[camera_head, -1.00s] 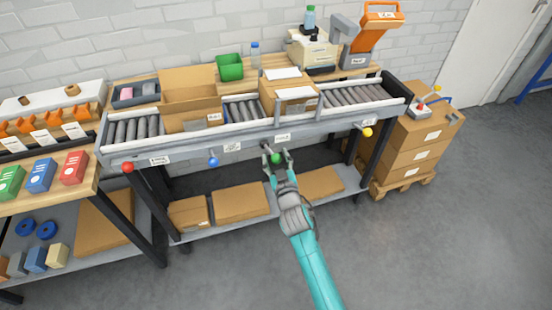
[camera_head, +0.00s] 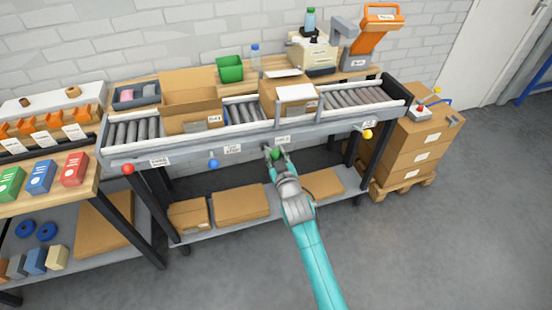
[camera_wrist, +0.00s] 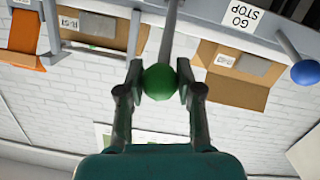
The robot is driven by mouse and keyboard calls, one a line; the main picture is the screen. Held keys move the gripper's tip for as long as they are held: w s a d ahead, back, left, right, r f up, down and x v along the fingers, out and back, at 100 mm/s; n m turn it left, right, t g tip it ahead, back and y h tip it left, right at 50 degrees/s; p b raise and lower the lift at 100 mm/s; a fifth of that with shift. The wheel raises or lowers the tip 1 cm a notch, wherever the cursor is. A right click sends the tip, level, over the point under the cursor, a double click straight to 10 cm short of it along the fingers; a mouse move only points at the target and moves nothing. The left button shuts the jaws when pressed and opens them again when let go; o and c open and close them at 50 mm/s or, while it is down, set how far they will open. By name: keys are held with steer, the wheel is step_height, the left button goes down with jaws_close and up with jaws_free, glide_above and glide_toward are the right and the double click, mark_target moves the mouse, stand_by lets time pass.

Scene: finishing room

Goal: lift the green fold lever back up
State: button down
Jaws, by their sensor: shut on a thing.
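The green ball knob of the fold lever (camera_head: 276,154) sits at the front of the conveyor, below the middle of its rail. It shows large in the wrist view (camera_wrist: 160,82), with its grey rod running to the rail. My gripper (camera_head: 275,151) is shut on the knob, with one dark finger on each side of it; the fingers also show in the wrist view (camera_wrist: 158,84). An open-topped carton (camera_head: 285,100) stands on the rollers behind the lever, with a pale bar and a white panel at it.
A blue knob (camera_head: 213,163) and a red knob (camera_head: 128,169) hang along the rail to the left, a yellow knob (camera_head: 367,133) to the right. Cartons (camera_head: 241,203) lie on the shelf below. Stacked cartons (camera_head: 407,150) stand at right. The floor in front is clear.

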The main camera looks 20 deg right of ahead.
steer(key=shift+w+r+g, duration=0.4)
steer(key=shift+r, duration=0.25)
steer(key=w+r+g, duration=0.1)
steer(key=w+g, duration=0.1)
steer(key=w+r+g, duration=0.3)
steer(key=w+g, duration=0.1)
steer(key=shift+d+r+n+y, duration=0.15)
steer(key=shift+r+n+y, duration=0.15)
steer(key=shift+y, duration=0.1)
steer(key=shift+w+r+g, duration=0.15)
steer(key=shift+w+g, duration=0.4)
steer(key=shift+w, duration=0.45)
steer(key=shift+w+r+g, duration=0.15)
steer(key=shift+w+g, duration=0.4)
steer(key=shift+w, duration=0.45)
steer(key=c, duration=0.8)
jaws_free()
steer(key=shift+w, duration=0.1)
steer(key=shift+o, duration=0.3)
